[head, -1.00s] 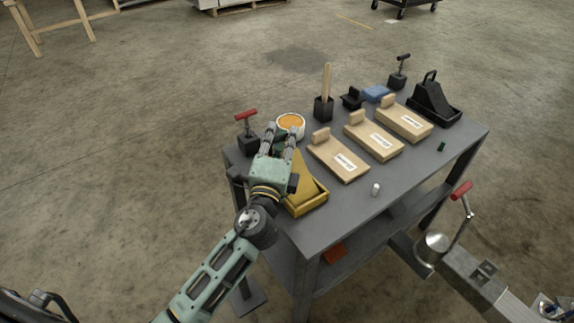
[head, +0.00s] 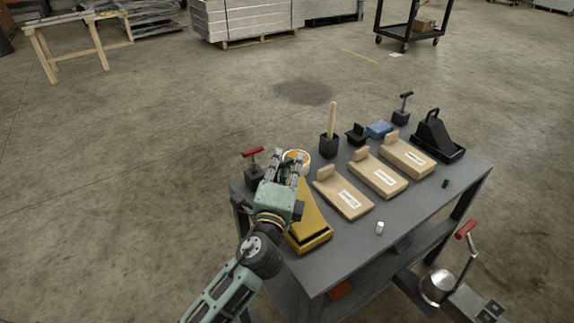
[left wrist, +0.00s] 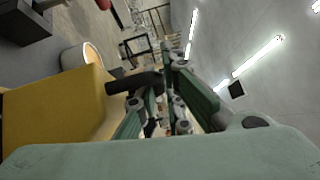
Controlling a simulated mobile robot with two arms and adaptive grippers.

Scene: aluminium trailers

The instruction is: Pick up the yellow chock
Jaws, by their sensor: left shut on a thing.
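The yellow chock (head: 310,212) is a wedge with a yellow base at the left end of the grey table (head: 350,252). My left gripper (head: 285,162) reaches over its far end and partly hides it. In the left wrist view the chock's yellow side (left wrist: 55,112) fills the left, and its black handle (left wrist: 135,83) runs in between the fingers of the left gripper (left wrist: 168,105). The gripper is shut on this handle. I cannot tell whether the chock is clear of the table. My right gripper is not in view.
A round tub (head: 298,157) and a red-handled black block (head: 252,160) stand close by the left gripper. Several tan wedges (head: 342,195) lie to the right. A black chock (head: 436,135) stands at the far right. A small white cylinder (head: 380,228) is near the front edge.

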